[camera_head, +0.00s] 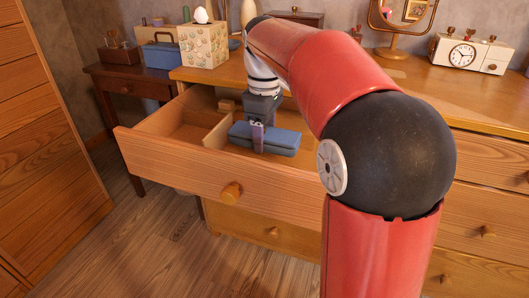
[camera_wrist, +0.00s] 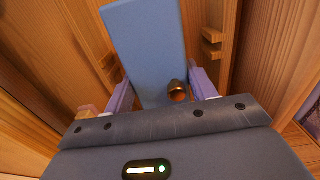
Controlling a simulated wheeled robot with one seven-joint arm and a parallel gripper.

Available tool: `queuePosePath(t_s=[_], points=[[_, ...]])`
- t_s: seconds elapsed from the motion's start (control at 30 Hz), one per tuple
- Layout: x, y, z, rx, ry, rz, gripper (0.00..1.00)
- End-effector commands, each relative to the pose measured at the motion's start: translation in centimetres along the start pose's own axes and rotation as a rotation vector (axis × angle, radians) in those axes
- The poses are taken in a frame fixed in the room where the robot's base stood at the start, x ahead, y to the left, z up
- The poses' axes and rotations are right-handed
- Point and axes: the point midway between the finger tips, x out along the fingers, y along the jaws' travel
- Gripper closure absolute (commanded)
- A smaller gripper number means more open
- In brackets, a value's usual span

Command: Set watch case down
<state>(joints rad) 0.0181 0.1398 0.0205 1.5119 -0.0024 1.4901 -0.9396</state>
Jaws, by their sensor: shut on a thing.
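The watch case is a long blue box (camera_head: 280,141) in the head view. It is at the open top drawer (camera_head: 215,178), in the section right of a wooden divider. My gripper (camera_head: 257,138) comes down from above and is shut on the case near its left part. In the wrist view the blue case (camera_wrist: 150,45) runs between my two pale fingers (camera_wrist: 161,92), with a small dark brass knob (camera_wrist: 178,91) on it. Whether the case touches the drawer floor cannot be told, as its underside is hidden.
The drawer's left section is largely clear; small wooden pieces (camera_head: 227,105) lie at its back. On the dresser top stand a patterned tissue box (camera_head: 204,45), a clock (camera_head: 462,54) and a mirror (camera_head: 403,16). A side table (camera_head: 122,83) at the left holds another blue box (camera_head: 161,55).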

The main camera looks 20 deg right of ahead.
Motion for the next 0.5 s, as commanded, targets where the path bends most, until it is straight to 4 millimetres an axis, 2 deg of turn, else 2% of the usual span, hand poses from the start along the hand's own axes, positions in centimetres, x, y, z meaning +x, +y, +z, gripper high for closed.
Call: queuePosePath(t_s=[0.17,0.33,0.5], points=[[1.3,0.0,0.0,0.000,0.000,0.000,0.77],[4.0,0.0,0.0,0.000,-0.001,-0.001,0.77],[4.5,0.0,0.0,0.000,0.001,0.001,0.77]])
